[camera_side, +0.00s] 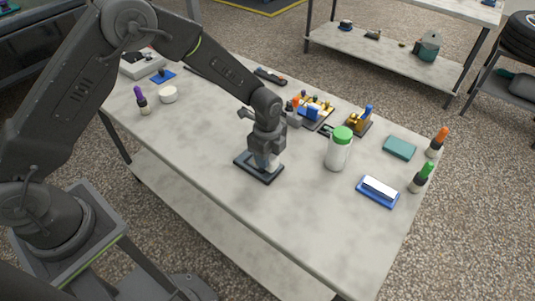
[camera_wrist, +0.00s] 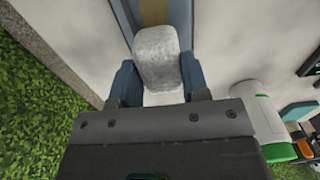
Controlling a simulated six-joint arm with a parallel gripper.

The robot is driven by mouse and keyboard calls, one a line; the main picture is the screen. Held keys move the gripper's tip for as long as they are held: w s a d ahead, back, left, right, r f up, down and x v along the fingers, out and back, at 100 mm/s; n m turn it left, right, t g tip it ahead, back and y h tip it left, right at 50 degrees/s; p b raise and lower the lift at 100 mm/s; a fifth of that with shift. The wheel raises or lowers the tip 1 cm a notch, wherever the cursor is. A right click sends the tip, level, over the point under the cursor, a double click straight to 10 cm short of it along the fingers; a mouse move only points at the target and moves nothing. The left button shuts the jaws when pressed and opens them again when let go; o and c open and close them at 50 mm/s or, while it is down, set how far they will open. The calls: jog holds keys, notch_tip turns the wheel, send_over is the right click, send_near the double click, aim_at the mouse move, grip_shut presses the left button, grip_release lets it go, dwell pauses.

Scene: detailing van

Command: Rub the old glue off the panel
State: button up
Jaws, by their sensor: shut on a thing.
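The panel (camera_side: 249,171) is a small dark flat piece on the grey table, left of the white bottle. In the wrist view the panel (camera_wrist: 155,12) shows blue-grey edges and a tan-brown strip along its middle, which I take for the old glue. My gripper (camera_side: 265,160) points down over the panel. In the wrist view my gripper (camera_wrist: 160,85) has its blue fingers shut on a pale grey, rough-textured pad (camera_wrist: 157,55). The pad's far end covers part of the strip. Whether it touches the panel I cannot tell.
A white bottle with a green cap (camera_side: 338,152) stands right of my gripper. A blue tray with a white block (camera_side: 378,191), a teal block (camera_side: 399,148) and marker-like bottles (camera_side: 421,178) are at the right. A tool holder (camera_side: 312,112) is behind. The table's front (camera_side: 265,215) is clear.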

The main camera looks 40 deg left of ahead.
jog(key=shift+f, duration=0.4)
jog(key=shift+a+r, duration=0.1)
jog(key=shift+a, duration=3.2)
jog(key=shift+d, duration=3.35)
jog(key=shift+r, duration=3.45)
